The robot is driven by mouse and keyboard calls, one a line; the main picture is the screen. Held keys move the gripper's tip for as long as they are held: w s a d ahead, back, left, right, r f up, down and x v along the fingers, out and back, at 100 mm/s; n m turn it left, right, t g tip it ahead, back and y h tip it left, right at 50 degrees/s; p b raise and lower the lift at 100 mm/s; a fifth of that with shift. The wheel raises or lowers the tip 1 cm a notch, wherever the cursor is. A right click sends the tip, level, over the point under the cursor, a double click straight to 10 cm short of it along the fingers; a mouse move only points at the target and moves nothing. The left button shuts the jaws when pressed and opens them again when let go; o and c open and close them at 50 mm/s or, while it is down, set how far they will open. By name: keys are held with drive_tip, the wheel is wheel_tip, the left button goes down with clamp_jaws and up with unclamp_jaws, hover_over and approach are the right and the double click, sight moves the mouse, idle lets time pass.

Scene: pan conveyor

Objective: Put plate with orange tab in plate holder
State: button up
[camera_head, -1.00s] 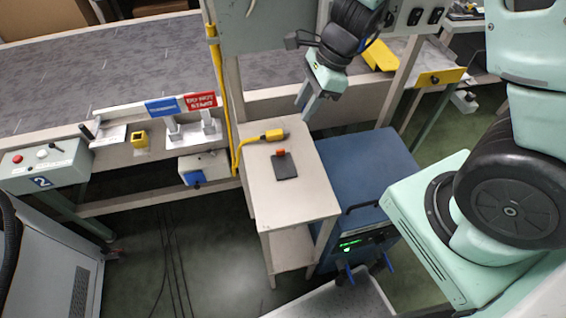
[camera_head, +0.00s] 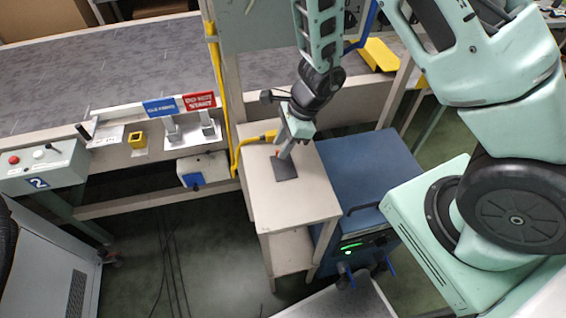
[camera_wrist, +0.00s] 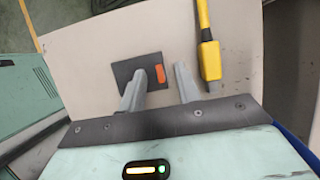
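The dark square plate (camera_head: 287,170) lies flat on the small beige table (camera_head: 312,206). In the wrist view the plate (camera_wrist: 127,76) shows its orange tab (camera_wrist: 161,74) at its right edge. My gripper (camera_head: 285,153) is above the plate, pointing down, and partly hides the tab in the head view. In the wrist view my gripper (camera_wrist: 160,77) is open and empty, one finger on each side of the tab's line. A metal stand (camera_head: 190,138) on the conveyor edge carries a blue sign and a red sign; I cannot tell whether it is the plate holder.
A yellow cabled tool (camera_head: 258,138) lies on the table behind the plate; in the wrist view it (camera_wrist: 209,58) is close to the right finger. A yellow box (camera_head: 138,141) sits left of the stand. A blue cabinet (camera_head: 370,170) adjoins the table on the right.

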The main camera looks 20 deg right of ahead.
drive_tip(key=shift+a+f, duration=0.25)
drive_tip(key=shift+f, duration=0.35)
clamp_jaws()
